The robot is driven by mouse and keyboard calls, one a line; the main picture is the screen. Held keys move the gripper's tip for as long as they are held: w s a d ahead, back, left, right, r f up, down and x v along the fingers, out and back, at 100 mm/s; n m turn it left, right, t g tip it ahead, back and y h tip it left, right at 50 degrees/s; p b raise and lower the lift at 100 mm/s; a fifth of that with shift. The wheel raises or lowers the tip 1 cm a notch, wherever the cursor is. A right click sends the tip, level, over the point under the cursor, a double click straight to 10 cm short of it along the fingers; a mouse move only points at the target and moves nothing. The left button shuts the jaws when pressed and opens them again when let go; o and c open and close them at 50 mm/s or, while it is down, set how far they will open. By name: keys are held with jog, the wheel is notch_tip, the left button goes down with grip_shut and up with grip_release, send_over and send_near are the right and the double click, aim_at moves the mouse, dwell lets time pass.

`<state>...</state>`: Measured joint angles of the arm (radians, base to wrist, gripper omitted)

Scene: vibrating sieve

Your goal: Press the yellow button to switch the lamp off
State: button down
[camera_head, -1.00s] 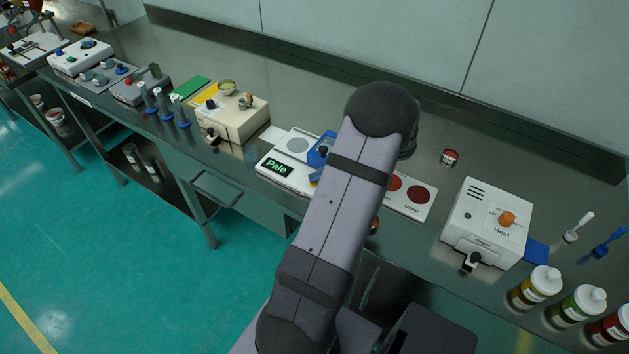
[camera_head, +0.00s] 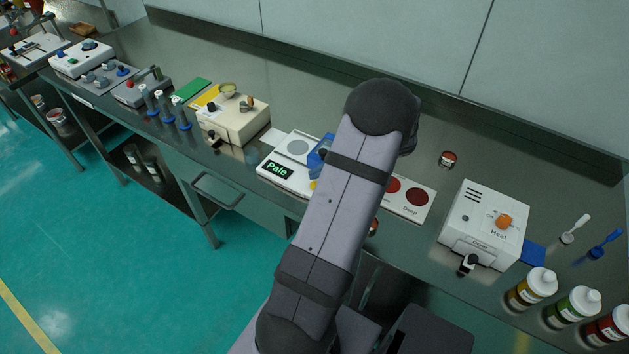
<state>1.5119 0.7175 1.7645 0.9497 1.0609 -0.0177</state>
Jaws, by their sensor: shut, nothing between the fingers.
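A small patch of yellow (camera_head: 313,185) shows at the right end of the white device with the "Pale" display (camera_head: 279,171), beside my arm. It may be the yellow button, but my arm hides most of that spot. A blue part with a dark knob (camera_head: 321,153) stands just above it, also partly covered. No lamp can be made out clearly. My gripper is not in view; my arm's grey link crosses the middle of the picture and blocks what lies behind it.
Right of my arm are a card with red discs (camera_head: 409,199), a small jar (camera_head: 447,158) and a white dryer box (camera_head: 486,222) with an orange knob. Bottles (camera_head: 573,305) stand at the front right. A cream box (camera_head: 233,120) and several blue-based tubes (camera_head: 167,110) are on the left.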

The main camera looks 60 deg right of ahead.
notch_tip(320, 180, up, 5)
jog(key=p, duration=0.3)
jog(key=shift+f, duration=0.2)
jog(key=shift+f, duration=0.1)
dwell(0.5)
